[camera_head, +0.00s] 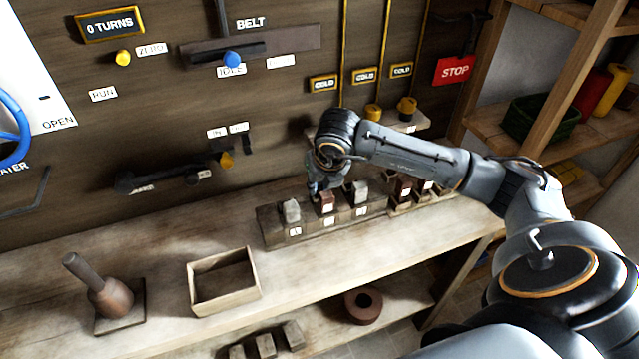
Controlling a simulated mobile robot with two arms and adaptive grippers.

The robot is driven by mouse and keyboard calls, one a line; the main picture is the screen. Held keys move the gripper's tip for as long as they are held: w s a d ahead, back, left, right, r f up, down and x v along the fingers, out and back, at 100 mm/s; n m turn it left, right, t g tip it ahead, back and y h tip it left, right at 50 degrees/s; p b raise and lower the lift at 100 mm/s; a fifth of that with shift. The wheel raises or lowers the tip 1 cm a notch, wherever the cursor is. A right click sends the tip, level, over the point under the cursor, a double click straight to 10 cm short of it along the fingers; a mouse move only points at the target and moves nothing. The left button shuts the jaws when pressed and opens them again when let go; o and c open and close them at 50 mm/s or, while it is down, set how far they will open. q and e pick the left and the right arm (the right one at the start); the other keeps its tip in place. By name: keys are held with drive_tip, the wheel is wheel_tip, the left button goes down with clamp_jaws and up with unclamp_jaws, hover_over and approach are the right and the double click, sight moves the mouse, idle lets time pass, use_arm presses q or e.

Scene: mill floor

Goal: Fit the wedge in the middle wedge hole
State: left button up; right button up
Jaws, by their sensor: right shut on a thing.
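A wooden block (272,236) on the bench carries a row of wedges above white number labels. A grey wedge (291,212) stands at its left place and another grey wedge (358,190) at its right place. My right gripper (318,190) reaches down over the middle place and is shut on a red-brown wedge (326,203). This wedge is upright at the middle place, between the grey ones. I cannot tell how deep it sits; the hole itself is hidden. My left gripper is not in view.
A small rack (405,209) with dark red wedges stands right of the block. An open wooden box (224,305) and a mallet (108,294) stand to the left on the bench. Levers and signs cover the wall behind. The bench front is partly clear.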

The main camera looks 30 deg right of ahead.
drive_tip(key=o, duration=0.9)
drive_tip(key=shift+c, duration=0.2)
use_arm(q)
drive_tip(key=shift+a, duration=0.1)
use_arm(e)
drive_tip(key=v, duration=1.2)
